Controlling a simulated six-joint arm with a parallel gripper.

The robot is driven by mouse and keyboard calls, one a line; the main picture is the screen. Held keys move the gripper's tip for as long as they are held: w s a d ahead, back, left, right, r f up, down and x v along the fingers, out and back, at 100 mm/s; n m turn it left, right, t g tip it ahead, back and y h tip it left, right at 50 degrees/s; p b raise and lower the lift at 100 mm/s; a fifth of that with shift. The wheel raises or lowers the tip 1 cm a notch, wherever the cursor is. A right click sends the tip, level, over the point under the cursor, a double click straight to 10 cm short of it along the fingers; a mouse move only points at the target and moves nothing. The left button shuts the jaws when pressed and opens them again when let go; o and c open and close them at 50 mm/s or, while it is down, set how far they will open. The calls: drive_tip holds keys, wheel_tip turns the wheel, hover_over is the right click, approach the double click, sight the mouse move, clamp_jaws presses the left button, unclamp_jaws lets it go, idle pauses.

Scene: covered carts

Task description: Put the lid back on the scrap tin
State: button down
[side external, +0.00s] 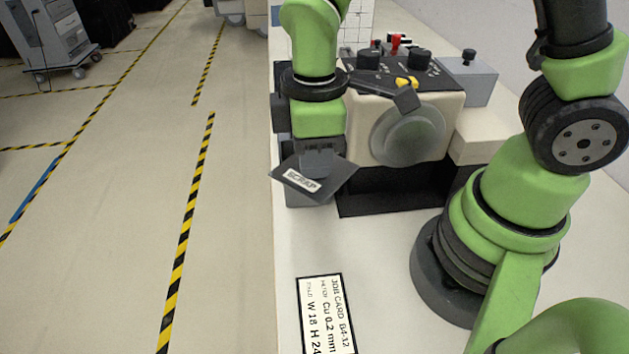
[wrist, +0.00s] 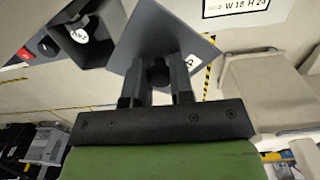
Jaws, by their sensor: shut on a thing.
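My gripper (side external: 322,158) is shut on the lid (side external: 328,186), a dark grey square plate with a white label reading SCRAP. The lid is held tilted, its labelled face turned toward the side camera. In the wrist view the lid (wrist: 148,38) sits between and beyond the fingers (wrist: 157,78). A grey box (side external: 300,199), which looks like the scrap tin, shows just below and behind the lid in the side view. Its opening is hidden, and I cannot tell whether the lid touches it.
A beige machine (side external: 378,133) with a round grey disc, knobs and a red switch stands close to the right of my gripper. A job card (side external: 325,318) lies on the bench in front. The bench around the card is clear. The bench's left edge is near the lid.

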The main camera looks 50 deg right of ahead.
wheel_tip(320, 180, up, 3)
drive_tip(key=shift+f, duration=0.1)
drive_tip(key=shift+w+d+r, duration=0.1)
drive_tip(key=shift+r, duration=0.25)
drive_tip(key=w+d+f+m, duration=0.2)
drive_tip(key=w+d+m, duration=0.5)
drive_tip(key=m, duration=0.2)
drive_tip(key=shift+w+d+f, duration=0.1)
drive_tip(key=shift+w+f, duration=0.05)
drive_tip(key=shift+f, duration=2.7)
drive_tip(key=shift+f, duration=0.2)
drive_tip(key=shift+c, duration=2.2)
unclamp_jaws()
drive_tip(key=shift+r, duration=0.15)
wheel_tip(320, 180, up, 7)
